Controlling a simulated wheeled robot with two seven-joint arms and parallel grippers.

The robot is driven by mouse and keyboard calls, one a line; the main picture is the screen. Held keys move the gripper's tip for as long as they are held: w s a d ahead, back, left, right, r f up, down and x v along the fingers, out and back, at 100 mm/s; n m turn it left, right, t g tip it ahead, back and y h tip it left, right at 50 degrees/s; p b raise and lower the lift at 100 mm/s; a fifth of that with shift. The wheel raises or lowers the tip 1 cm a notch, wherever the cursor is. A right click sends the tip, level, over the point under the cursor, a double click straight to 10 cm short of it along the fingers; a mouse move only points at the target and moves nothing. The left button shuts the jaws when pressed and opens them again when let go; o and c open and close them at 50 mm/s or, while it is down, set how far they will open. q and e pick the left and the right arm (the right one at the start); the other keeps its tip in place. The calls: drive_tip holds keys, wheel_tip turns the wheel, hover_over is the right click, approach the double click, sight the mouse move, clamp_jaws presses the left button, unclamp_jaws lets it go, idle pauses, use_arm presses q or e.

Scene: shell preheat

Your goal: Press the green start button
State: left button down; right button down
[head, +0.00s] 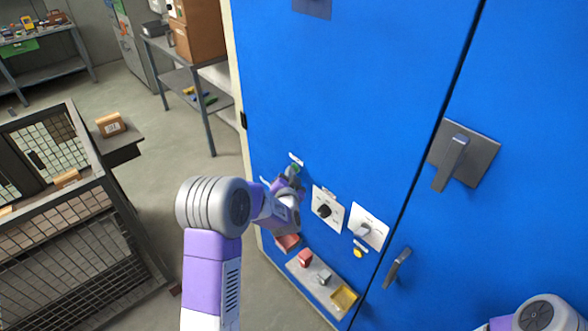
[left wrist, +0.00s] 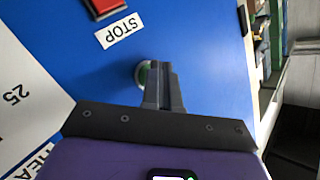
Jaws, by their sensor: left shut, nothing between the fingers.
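The green start button (head: 295,168) is on the blue cabinet front, below a small white label (head: 296,159). My left gripper (head: 292,175) is shut and empty, with its fingertips at the button and covering part of it. In the left wrist view the closed fingertips (left wrist: 161,72) overlap the button's round rim (left wrist: 141,73), which shows a little green on the left. I cannot tell whether the fingers touch or press it. My right gripper is out of view; only part of that arm shows at the lower right.
The blue cabinet (head: 340,70) has a black knob (head: 324,210), a second switch (head: 363,230) and a yellow button (head: 358,253). A ledge (head: 303,272) holds small blocks. A mesh cage (head: 70,255) stands left.

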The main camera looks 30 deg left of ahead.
use_arm(q)
drive_tip(key=shift+s+a, duration=0.3)
drive_tip(key=shift+s, duration=0.5)
drive_tip(key=shift+b, duration=0.3)
drive_tip(key=s, duration=0.1)
drive_tip(key=s+a, duration=0.1)
drive_tip(key=s, duration=0.1)
drive_tip(key=s+a+b, duration=0.1)
drive_tip(key=shift+s, duration=0.3)
idle(0.4)
